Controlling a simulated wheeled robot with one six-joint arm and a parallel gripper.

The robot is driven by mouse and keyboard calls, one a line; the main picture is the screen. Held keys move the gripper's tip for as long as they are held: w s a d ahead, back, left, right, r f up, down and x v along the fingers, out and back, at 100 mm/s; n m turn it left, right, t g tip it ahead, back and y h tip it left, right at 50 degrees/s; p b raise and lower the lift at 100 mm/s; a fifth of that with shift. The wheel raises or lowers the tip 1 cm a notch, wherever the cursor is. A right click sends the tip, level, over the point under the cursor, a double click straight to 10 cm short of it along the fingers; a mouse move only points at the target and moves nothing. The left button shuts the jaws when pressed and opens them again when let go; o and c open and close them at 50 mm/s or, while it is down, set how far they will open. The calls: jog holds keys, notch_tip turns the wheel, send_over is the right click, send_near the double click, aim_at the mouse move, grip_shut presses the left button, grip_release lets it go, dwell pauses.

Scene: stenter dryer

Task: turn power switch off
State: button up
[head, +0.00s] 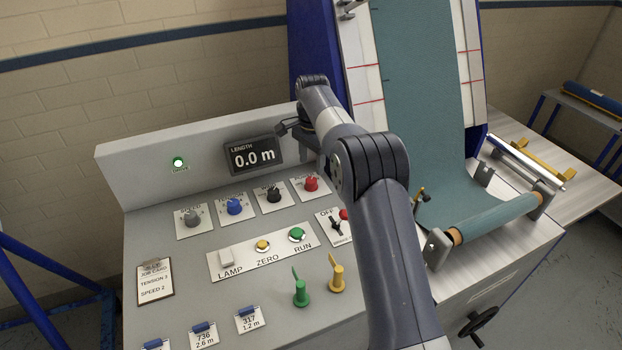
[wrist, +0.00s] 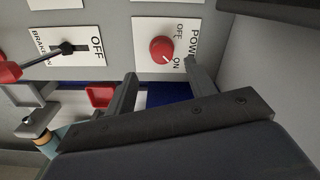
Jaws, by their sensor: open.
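The power switch is a red round knob (head: 311,184) on a white plate, at the right end of the knob row in the head view. In the wrist view the red knob (wrist: 162,49) sits on a plate marked POWER, OFF and ON. In the head view my gripper (head: 284,128) shows partly, above the panel by the display.
The brake lever (wrist: 67,48) has its own plate beside the power plate. Black (head: 273,194), blue (head: 235,206) and grey (head: 192,217) knobs share the row. The length display (head: 253,155) stands behind. The green drive lamp (head: 178,162) is lit.

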aim_at(311, 180)
notch_tip(311, 180, down, 7)
jog(key=shift+w+a+r, duration=0.1)
jog(key=shift+w, duration=0.05)
jog(key=shift+c, duration=0.5)
jog(key=c, duration=0.9)
jog(key=shift+o, duration=0.2)
